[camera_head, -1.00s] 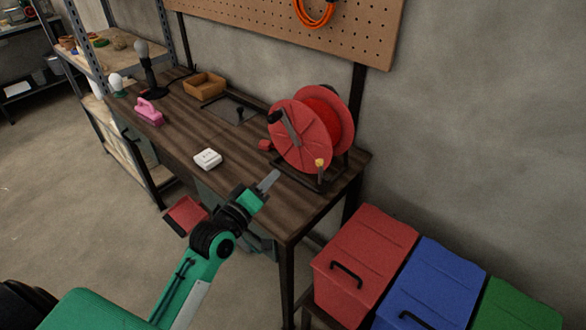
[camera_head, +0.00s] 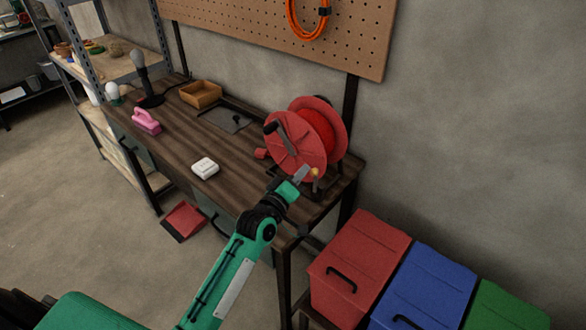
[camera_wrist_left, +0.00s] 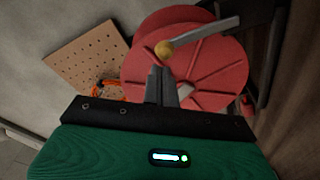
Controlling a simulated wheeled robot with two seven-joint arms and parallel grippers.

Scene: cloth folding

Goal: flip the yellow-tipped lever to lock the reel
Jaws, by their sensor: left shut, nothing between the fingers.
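The red reel (camera_head: 297,137) stands in a dark frame at the right end of the wooden workbench. The lever's yellow tip (camera_head: 315,172) is low on the reel's near side, just right of my left gripper (camera_head: 303,173). In the left wrist view the yellow tip (camera_wrist_left: 165,49) sits on a grey lever arm (camera_wrist_left: 205,34) across the red disc (camera_wrist_left: 210,75). My left gripper (camera_wrist_left: 162,72) is shut and empty, its fingertips just short of the yellow tip in that picture. I cannot tell whether they touch. My right gripper is not in view.
A white box (camera_head: 205,168), pink object (camera_head: 146,121), tan tray (camera_head: 200,94) and dark lamp (camera_head: 146,80) are on the bench. Red (camera_head: 357,262), blue (camera_head: 425,288) and green (camera_head: 508,308) bins stand to the right. The bench middle is largely clear.

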